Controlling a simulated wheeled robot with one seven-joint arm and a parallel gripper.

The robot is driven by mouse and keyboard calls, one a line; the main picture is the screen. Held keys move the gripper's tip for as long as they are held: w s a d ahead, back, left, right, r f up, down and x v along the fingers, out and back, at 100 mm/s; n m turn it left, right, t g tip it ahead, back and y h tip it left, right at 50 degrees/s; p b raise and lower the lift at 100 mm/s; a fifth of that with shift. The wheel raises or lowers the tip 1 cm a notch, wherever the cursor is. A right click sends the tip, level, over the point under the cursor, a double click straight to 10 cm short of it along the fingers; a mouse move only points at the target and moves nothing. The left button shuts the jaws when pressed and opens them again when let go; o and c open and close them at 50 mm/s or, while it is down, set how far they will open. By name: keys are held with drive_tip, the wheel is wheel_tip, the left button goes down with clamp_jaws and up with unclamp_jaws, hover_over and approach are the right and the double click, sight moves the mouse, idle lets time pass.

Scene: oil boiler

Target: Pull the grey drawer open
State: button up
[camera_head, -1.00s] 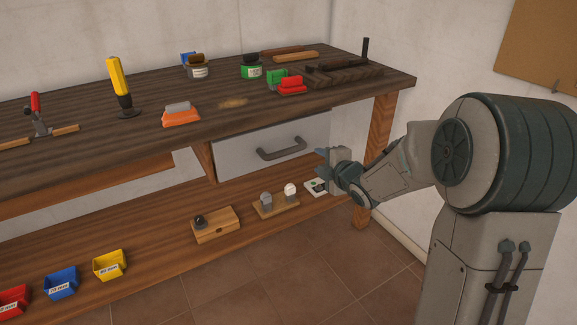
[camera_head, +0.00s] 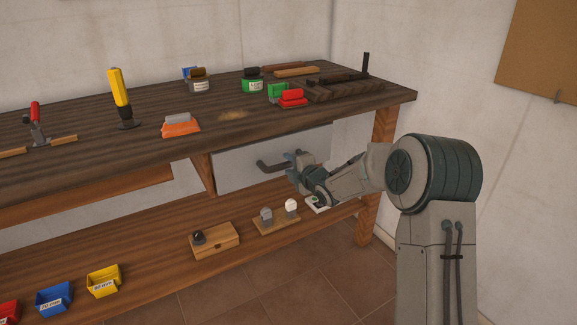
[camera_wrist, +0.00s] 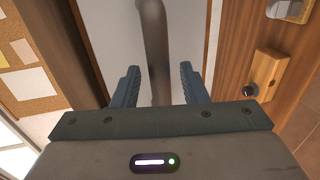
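The grey drawer (camera_head: 238,171) sits under the wooden workbench top, its front flush below the edge and apparently shut. Its dark bar handle (camera_head: 270,165) shows at its left part; my gripper hides the right part. My gripper (camera_head: 292,165) is at the handle's right portion. In the wrist view my gripper (camera_wrist: 158,85) is open, with its two blue fingers spread. The handle (camera_wrist: 155,45) runs between the fingers, with gaps on both sides, so it is not clamped.
The workbench top (camera_head: 330,112) overhangs the drawer. On the lower shelf (camera_head: 130,245) stand a wooden block with a dark knob (camera_head: 215,241) and a small switch board (camera_head: 277,221). The bench leg (camera_head: 383,125) is behind my arm. Floor in front is clear.

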drive_tip(key=shift+w+a+f, duration=0.1)
drive_tip(key=shift+w+a, duration=0.25)
drive_tip(key=shift+w, duration=0.15)
